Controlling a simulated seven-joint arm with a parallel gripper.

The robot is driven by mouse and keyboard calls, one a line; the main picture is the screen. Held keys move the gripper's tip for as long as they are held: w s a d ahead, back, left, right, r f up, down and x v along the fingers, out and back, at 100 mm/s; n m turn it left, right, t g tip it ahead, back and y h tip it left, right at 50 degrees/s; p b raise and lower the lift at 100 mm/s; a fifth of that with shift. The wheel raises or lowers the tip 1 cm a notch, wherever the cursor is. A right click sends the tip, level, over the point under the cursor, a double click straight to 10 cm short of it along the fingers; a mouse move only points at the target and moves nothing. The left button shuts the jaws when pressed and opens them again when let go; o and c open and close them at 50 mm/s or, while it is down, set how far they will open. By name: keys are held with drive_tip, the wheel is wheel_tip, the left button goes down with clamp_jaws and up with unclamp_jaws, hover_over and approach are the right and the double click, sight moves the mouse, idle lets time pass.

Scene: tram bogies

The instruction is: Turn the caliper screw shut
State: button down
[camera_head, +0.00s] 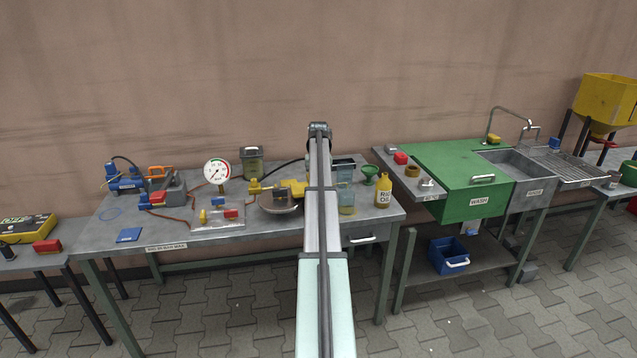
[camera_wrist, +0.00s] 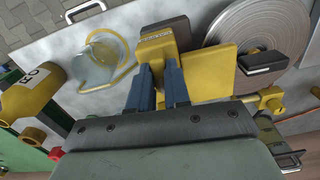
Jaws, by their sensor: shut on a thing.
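The yellow caliper (camera_wrist: 212,66) sits over the edge of a round grey brake disc (camera_wrist: 268,22) in the wrist view. A labelled yellow block (camera_wrist: 158,46) of it shows just beyond my fingertips. In the head view, part of the caliper (camera_head: 291,186) shows above the disc (camera_head: 277,204), left of my arm. My gripper (camera_wrist: 157,80) has two blue fingers, shut on a small yellowish piece at the caliper, which I take to be the caliper screw. The fingers hide most of it, and its turn position cannot be told. My arm hides the gripper in the head view.
A clear jar with yellow fluid (camera_wrist: 105,58) stands close to the fingers. A yellow oil bottle (camera_head: 383,193) and green funnel (camera_head: 370,174) stand right of my arm. A pressure gauge (camera_head: 217,172) stands left. A yellow hose fitting (camera_wrist: 268,101) is beside the caliper.

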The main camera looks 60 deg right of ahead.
drive_tip(key=m, duration=0.8)
drive_tip(key=shift+m, duration=0.4)
drive_tip(key=m, duration=0.4)
drive_tip(key=shift+m, duration=2)
drive_tip(key=shift+d, duration=0.1)
drive_tip(key=c, duration=1.1)
unclamp_jaws()
wheel_tip(320, 180, up, 14)
drive_tip(key=shift+f, duration=0.1)
